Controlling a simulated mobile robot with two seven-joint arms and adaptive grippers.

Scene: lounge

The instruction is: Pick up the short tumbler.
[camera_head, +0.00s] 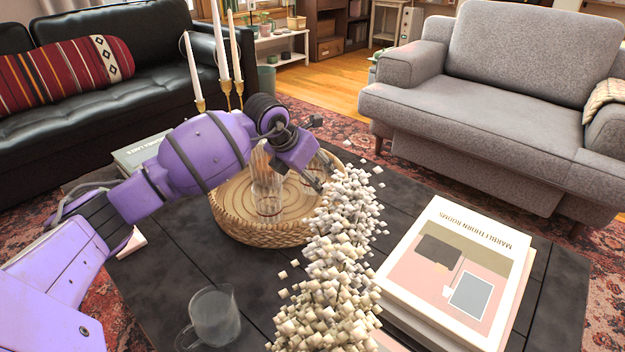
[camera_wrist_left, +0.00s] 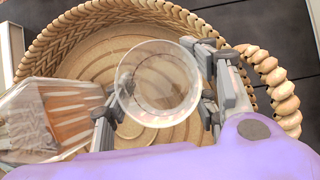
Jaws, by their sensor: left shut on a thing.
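The short tumbler is a clear round glass (camera_wrist_left: 160,84), seen from above in the left wrist view. My left gripper (camera_wrist_left: 163,98) is shut on it, with a finger on either side of the glass. In the head view my left gripper (camera_head: 316,178) is over the right part of a round woven tray (camera_head: 234,226); the tumbler is largely hidden there by the gripper. I cannot tell whether the glass touches the tray floor. A taller clear glass decanter (camera_head: 267,192) stands in the tray beside it, also in the left wrist view (camera_wrist_left: 48,118). My right gripper is not in view.
A bunch of cream blossoms (camera_head: 335,265) rises close to the tray's right side. Stacked books (camera_head: 455,265) lie at right. Candlesticks (camera_head: 227,90) stand behind my left arm.

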